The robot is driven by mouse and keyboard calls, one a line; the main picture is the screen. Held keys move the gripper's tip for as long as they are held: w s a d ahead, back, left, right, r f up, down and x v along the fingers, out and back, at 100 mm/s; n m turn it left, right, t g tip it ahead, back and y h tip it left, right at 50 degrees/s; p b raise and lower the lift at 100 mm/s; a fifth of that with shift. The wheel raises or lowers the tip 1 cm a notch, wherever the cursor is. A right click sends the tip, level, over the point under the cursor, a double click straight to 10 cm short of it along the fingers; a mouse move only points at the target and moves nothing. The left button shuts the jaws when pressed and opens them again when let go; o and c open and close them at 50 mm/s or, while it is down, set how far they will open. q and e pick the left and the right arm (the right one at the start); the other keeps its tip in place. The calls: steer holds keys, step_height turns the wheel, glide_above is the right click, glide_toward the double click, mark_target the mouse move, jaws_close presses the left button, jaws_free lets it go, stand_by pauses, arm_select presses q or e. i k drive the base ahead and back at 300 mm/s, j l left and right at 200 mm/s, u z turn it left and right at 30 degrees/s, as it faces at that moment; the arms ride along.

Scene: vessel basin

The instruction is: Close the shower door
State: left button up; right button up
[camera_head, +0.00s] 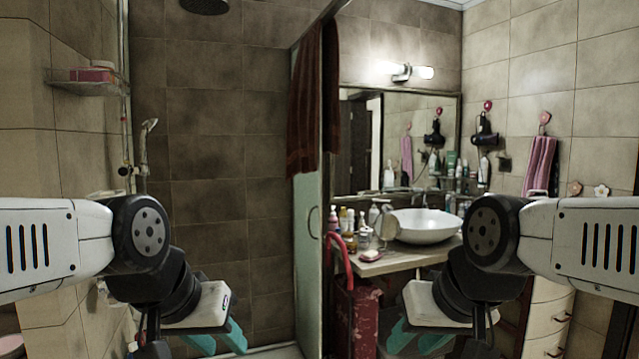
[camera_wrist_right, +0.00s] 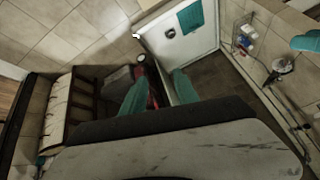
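The shower door (camera_head: 307,245) is a pale, narrow glass panel with a thin curved handle (camera_head: 314,222), seen at a steep angle in the middle of the head view. The shower space to its left is visible. A dark red towel (camera_head: 304,105) hangs over its upper part. My left gripper (camera_head: 218,341) is low at left, with its teal fingers apart and empty. My right gripper (camera_head: 417,338) is low at right of the door, open and empty. Its fingers also show apart in the right wrist view (camera_wrist_right: 160,92). Neither gripper touches the door in the head view.
A washbasin (camera_head: 424,226) stands on a counter (camera_head: 372,266) crowded with bottles, right of the door. A red patterned container (camera_head: 357,318) is beneath it. A shower head (camera_head: 205,6) hangs above the shower. A white tray (camera_wrist_right: 208,45) shows in the wrist view.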

mark_target(309, 206)
steer(key=u, duration=0.35)
steer(key=i+l+u, duration=0.25)
steer(key=u, duration=0.15)
steer(key=i+l+u, duration=0.15)
steer(key=l+u, duration=0.3)
steer(key=i+l, duration=0.15)
steer(key=l, duration=0.3)
steer(key=i+l+u, duration=0.15)
steer(key=l, duration=0.75)
steer(key=i+l+u, duration=0.1)
steer(key=l, duration=0.35)
steer(key=i+l, duration=0.15)
steer(key=l, duration=0.35)
steer(key=u, duration=0.05)
